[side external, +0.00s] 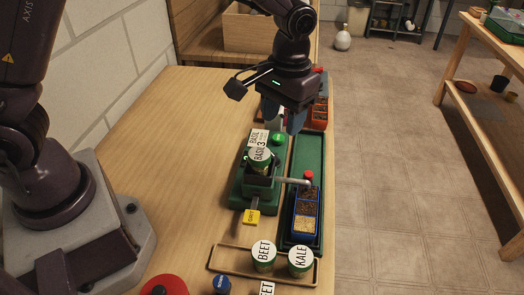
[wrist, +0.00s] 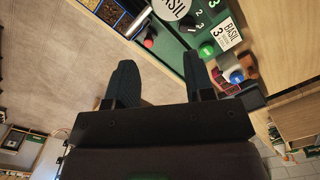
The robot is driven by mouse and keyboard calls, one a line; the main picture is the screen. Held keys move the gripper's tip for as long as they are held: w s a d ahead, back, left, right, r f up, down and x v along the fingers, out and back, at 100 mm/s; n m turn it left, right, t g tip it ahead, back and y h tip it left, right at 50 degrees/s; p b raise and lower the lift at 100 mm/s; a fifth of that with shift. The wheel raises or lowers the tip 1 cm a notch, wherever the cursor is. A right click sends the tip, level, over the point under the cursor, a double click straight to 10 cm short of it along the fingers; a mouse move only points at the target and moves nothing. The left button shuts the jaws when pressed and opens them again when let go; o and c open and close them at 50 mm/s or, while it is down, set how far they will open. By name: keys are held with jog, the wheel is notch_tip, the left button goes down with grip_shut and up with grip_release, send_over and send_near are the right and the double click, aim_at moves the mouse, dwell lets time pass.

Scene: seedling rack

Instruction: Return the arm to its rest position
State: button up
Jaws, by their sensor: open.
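My gripper (side external: 286,118) hangs above the far end of the green seeding station in the side external view, fingers pointing down. In the wrist view my gripper (wrist: 160,82) shows two dark fingers spread apart with nothing between them. Below and nearer the camera stands a green machine (side external: 237,190) with a white-lidded BASIL pot (side external: 260,157) and a BASIL 3 card (side external: 259,138). The BASIL lid (wrist: 170,8) and card (wrist: 227,34) also show at the top of the wrist view. My gripper is apart from them.
A green tray (side external: 309,152) holds a blue seed box (side external: 306,212) with several compartments. A wooden tray (side external: 228,259) carries BEET (side external: 263,256) and KALE (side external: 300,260) pots. A red button (side external: 167,286) is at the near edge. The table's left part (side external: 150,130) is clear.

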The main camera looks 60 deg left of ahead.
jog(key=s+a+r+m+t, duration=0.1)
jog(key=s+a+r+t, duration=0.2)
jog(key=s+r, duration=0.4)
jog(key=s+a+r+m+t, duration=0.1)
jog(key=s+a+r+t, duration=0.2)
jog(key=s, duration=0.9)
jog(key=a+r, duration=0.3)
jog(key=r, duration=0.2)
jog(key=shift+s+a, duration=0.15)
jog(key=shift+a, duration=0.05)
